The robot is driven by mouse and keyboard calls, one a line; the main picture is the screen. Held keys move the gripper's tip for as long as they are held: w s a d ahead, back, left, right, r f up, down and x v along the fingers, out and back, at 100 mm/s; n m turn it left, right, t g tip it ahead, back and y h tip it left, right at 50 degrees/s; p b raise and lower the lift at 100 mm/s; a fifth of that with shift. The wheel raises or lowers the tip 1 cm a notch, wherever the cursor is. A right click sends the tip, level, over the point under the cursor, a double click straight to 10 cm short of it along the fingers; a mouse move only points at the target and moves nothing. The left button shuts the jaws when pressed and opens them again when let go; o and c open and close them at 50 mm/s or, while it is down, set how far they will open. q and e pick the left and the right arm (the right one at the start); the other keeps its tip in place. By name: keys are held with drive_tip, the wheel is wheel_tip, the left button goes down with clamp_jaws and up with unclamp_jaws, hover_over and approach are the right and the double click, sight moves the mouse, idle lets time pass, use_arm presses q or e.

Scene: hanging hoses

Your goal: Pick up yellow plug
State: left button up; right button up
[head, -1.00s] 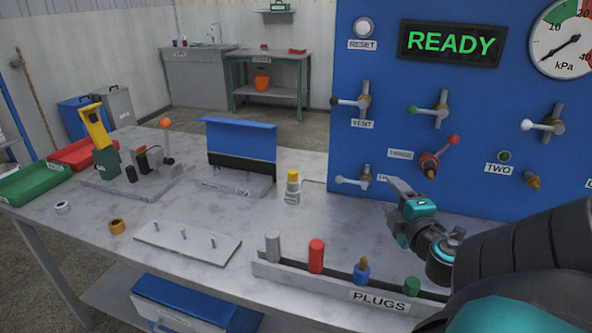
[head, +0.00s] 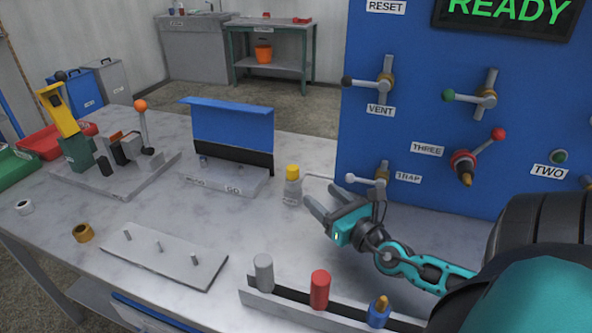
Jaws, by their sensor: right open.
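The one upright item with yellow on top is a small grey-white, bottle-like piece with a yellow cap (head: 292,185), standing on the table left of the blue panel. I cannot tell for sure that it is the yellow plug. My right gripper (head: 317,192) is open and empty, just right of this piece, with its fingers pointing left toward it and apart from it. My left gripper is not in view.
A plug rack (head: 262,299) at the front holds a grey plug (head: 264,272), a red plug (head: 320,289) and a blue one (head: 379,312). A plate with pegs (head: 150,262) lies left of it. The blue panel (head: 420,130) with valve handles rises behind my right gripper.

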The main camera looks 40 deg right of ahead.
sight(296, 173)
drive_tip(key=w, duration=0.4)
drive_tip(key=w+d+p, duration=0.1)
drive_tip(key=w, duration=0.2)
drive_tip(key=shift+r, duration=0.1)
drive_tip(key=shift+w+r, duration=0.15)
drive_tip(key=shift+w, duration=0.2)
drive_tip(key=w+p, duration=0.1)
drive_tip(key=w, duration=0.2)
drive_tip(key=shift+w+d+r, duration=0.1)
drive_tip(key=shift+w+d, duration=0.1)
drive_tip(key=shift+w, duration=0.55)
drive_tip(key=c, duration=1)
